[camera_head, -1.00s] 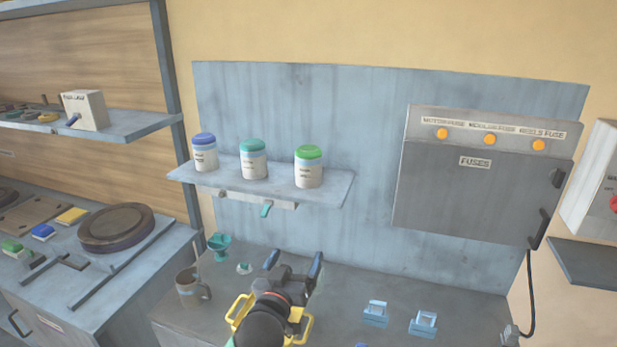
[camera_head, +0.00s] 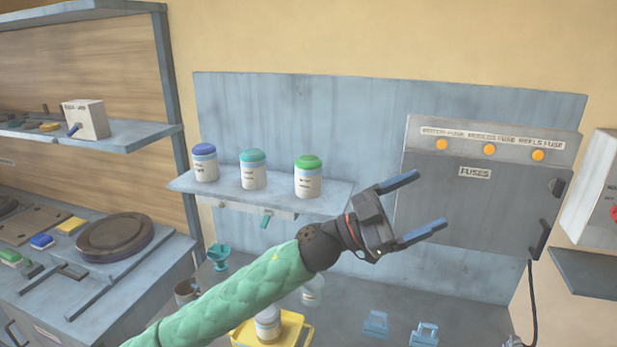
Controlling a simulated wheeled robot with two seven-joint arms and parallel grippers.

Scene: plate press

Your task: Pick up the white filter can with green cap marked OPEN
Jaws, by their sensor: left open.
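Three white cans with coloured caps stand upright on a small wall shelf (camera_head: 235,194). The green-capped can (camera_head: 308,178) is the rightmost; its label print is too small to read. A teal-capped can (camera_head: 253,171) stands in the middle and a blue-capped can (camera_head: 204,163) at the left. My left gripper (camera_head: 428,203) is open and empty. It is to the right of the shelf and the green-capped can, its fingers pointing right in front of the fuse box. My right gripper is not in view.
The grey fuse box (camera_head: 470,204) with orange lamps hangs right of the shelf. Below my arm, a yellow tray (camera_head: 292,330) holds a bottle (camera_head: 268,326). Two pale blue holders (camera_head: 424,334) and a teal cup (camera_head: 219,256) stand on the bench. A teal lever (camera_head: 265,221) hangs under the shelf.

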